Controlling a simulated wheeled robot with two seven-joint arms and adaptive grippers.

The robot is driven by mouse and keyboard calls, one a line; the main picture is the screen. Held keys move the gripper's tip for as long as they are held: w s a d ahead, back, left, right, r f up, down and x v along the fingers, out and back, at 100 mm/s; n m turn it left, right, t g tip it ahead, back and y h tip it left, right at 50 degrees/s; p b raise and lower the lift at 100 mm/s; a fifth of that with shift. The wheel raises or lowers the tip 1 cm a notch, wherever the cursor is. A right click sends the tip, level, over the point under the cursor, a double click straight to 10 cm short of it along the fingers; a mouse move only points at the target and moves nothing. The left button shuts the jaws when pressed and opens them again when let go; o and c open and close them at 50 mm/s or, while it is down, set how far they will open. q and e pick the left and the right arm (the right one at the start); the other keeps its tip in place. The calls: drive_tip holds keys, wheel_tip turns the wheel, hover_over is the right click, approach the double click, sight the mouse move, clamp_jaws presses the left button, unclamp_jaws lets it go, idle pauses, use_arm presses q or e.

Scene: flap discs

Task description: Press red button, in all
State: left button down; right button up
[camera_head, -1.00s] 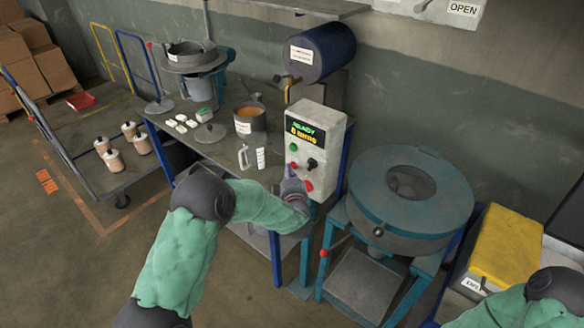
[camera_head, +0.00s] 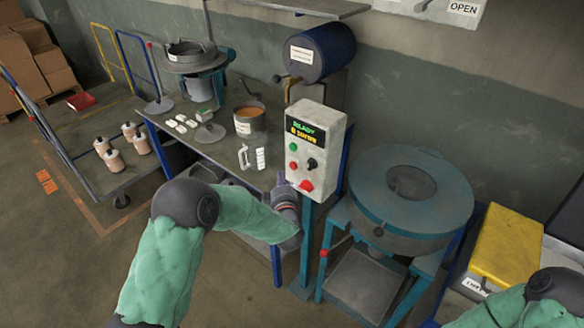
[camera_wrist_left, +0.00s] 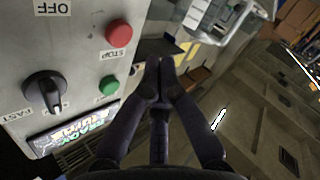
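The grey control box (camera_head: 318,140) stands on a blue post with a lit display (camera_head: 305,133) reading READY. Its face has a green button (camera_head: 293,147), a small red button (camera_head: 294,165) below it, a black knob (camera_head: 312,163) and a larger red button (camera_head: 306,186) near the bottom. In the left wrist view a red button (camera_wrist_left: 119,33) labelled STOP, the green button (camera_wrist_left: 109,85) and the knob (camera_wrist_left: 44,92) show to the left of my gripper. My left gripper (camera_wrist_left: 160,66) has its fingertips together, empty, beside the box and apart from the buttons. My right gripper is out of view.
A workbench (camera_head: 222,150) with a pot (camera_head: 249,120), a white-handled item (camera_head: 246,157) and small blocks stands left of the box. A round blue-grey machine (camera_head: 410,200) stands close on the right. A blue drum (camera_head: 322,52) is behind. Floor at the front left is free.

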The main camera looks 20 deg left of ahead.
use_arm(q)
drive_tip(key=shift+s+a, duration=0.15)
drive_tip(key=shift+s, duration=0.45)
drive_tip(key=shift+s+a, duration=0.15)
drive_tip(key=shift+s, duration=0.4)
drive_tip(key=s+d+f+m+g+h, duration=0.2)
drive_tip(key=d+f+h, duration=0.15)
drive_tip(key=f, duration=0.35)
drive_tip(key=s+d+f+m+g+h, duration=0.1)
drive_tip(key=s+d+f+m+h, duration=0.2)
drive_tip(key=f, duration=0.4)
drive_tip(key=s+d+f+m+g+h, duration=0.2)
drive_tip(key=d+f, duration=0.3)
drive_tip(key=f, duration=0.2)
drive_tip(key=s+d+f+m+g+h, duration=0.25)
drive_tip(key=s+d+f+g, duration=0.3)
drive_tip(key=s, duration=0.55)
drive_tip(key=s+d+f+m+g+h, duration=0.2)
drive_tip(key=s+d+f+m+g, duration=0.3)
drive_tip(key=s, duration=0.7)
wheel_tip(320, 180, down, 12)
drive_tip(key=t+b, duration=0.1)
drive_tip(key=b, duration=0.9)
drive_tip(key=shift+d+n+b, duration=0.2)
drive_tip(key=shift+n+b, duration=0.2)
drive_tip(key=shift+n, duration=0.05)
drive_tip(key=shift+w, duration=0.1)
